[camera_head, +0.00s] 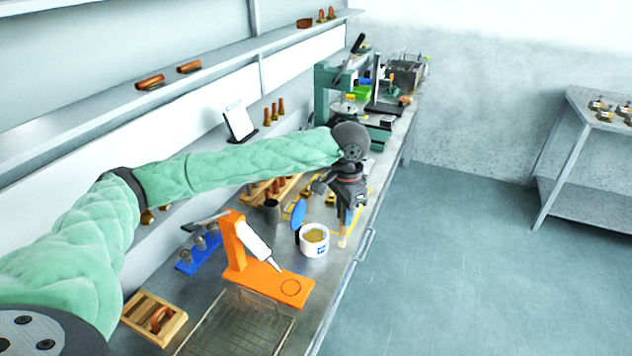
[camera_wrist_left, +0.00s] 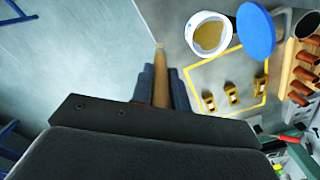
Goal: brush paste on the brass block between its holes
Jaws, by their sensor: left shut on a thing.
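My left gripper (camera_head: 344,218) points down over the bench's front edge, shut on a brush (camera_head: 343,240). In the left wrist view the brush (camera_wrist_left: 160,85) stands out between the fingers, its pale tip away from me. A white pot (camera_head: 315,248) of yellowish-brown paste (camera_wrist_left: 210,36) stands open on the bench, left of the gripper in the head view. The brush tip is apart from pot and blocks. My right gripper is not in view.
A blue lid (camera_wrist_left: 256,30) is beside the pot. An orange stand (camera_head: 262,277) with a white tube and a wire mesh (camera_head: 240,325) are nearer. A wooden rack (camera_wrist_left: 304,70) holds copper parts. Open floor lies to the right.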

